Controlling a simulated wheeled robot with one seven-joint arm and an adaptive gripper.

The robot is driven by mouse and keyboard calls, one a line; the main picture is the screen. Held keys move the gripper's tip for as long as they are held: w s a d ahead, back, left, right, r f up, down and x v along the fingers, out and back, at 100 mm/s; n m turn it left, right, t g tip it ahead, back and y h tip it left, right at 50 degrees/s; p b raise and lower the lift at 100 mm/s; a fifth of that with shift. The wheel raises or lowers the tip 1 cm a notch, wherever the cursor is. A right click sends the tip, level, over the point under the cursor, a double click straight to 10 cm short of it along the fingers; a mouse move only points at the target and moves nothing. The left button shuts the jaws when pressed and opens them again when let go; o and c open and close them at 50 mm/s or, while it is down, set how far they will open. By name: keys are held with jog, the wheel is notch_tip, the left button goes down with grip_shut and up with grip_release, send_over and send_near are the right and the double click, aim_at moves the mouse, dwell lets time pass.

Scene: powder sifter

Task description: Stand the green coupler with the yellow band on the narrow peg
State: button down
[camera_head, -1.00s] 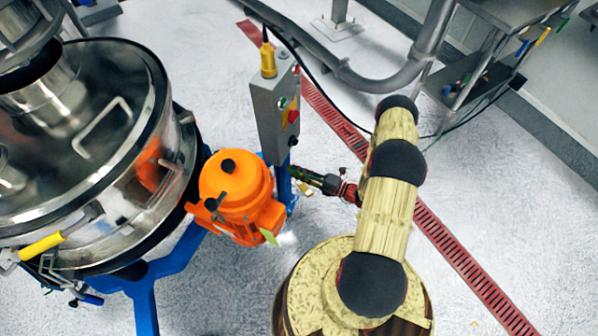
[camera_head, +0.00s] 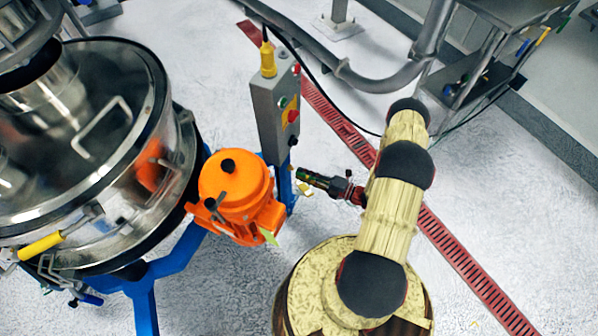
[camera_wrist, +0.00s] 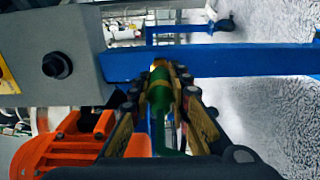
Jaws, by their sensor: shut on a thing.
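My gripper (camera_head: 308,177) is shut on a green coupler (camera_wrist: 160,97) with a yellowish part near its far end. In the wrist view the coupler lies between my two fingers (camera_wrist: 160,84), lengthwise along them. In the head view my gripper is just right of the blue post, below the grey control box, and the coupler is too small to make out clearly there. A small yellow piece (camera_head: 305,189) shows just below my fingertips; I cannot tell what it is. I cannot make out the narrow peg in either view.
The grey control box (camera_head: 272,112) stands on a blue post beside the orange motor (camera_head: 228,190). The wrist view shows the box (camera_wrist: 62,55), motor (camera_wrist: 65,150) and a blue beam (camera_wrist: 230,61) close ahead. The steel sifter (camera_head: 125,180) fills the left.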

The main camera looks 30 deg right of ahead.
jog(key=shift+v, duration=1.7)
